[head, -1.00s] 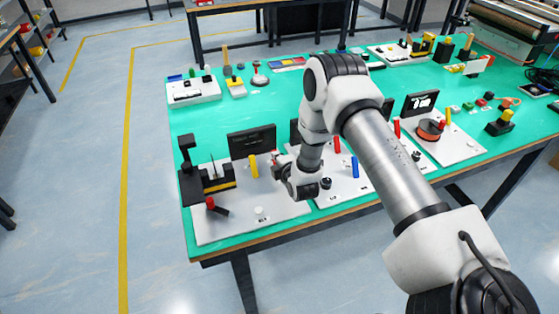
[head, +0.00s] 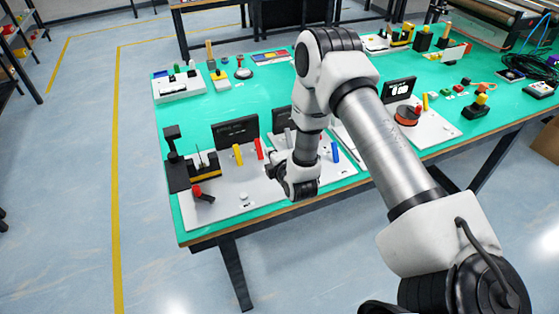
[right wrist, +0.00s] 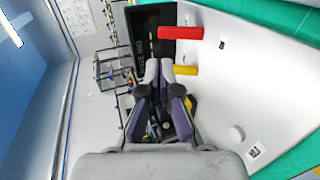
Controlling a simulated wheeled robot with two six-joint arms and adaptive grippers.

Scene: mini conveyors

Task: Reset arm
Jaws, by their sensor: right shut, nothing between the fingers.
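My right arm reaches in from the lower right of the head view, over the front of the green table (head: 215,115). My right gripper (head: 274,166) is small and partly hidden by the wrist there, above the front grey board (head: 222,203). In the right wrist view its fingers (right wrist: 166,72) are together with nothing between them. Beyond them stand a red cylinder (right wrist: 181,33), a yellow cylinder (right wrist: 185,70) and a dark panel (right wrist: 146,32). My left gripper is not in view.
The front board carries a black device (head: 177,165), a red-knobbed lever (head: 200,192) and a dark screen (head: 235,133). Another board at right has an orange-red spool (head: 407,116). More devices stand along the back.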

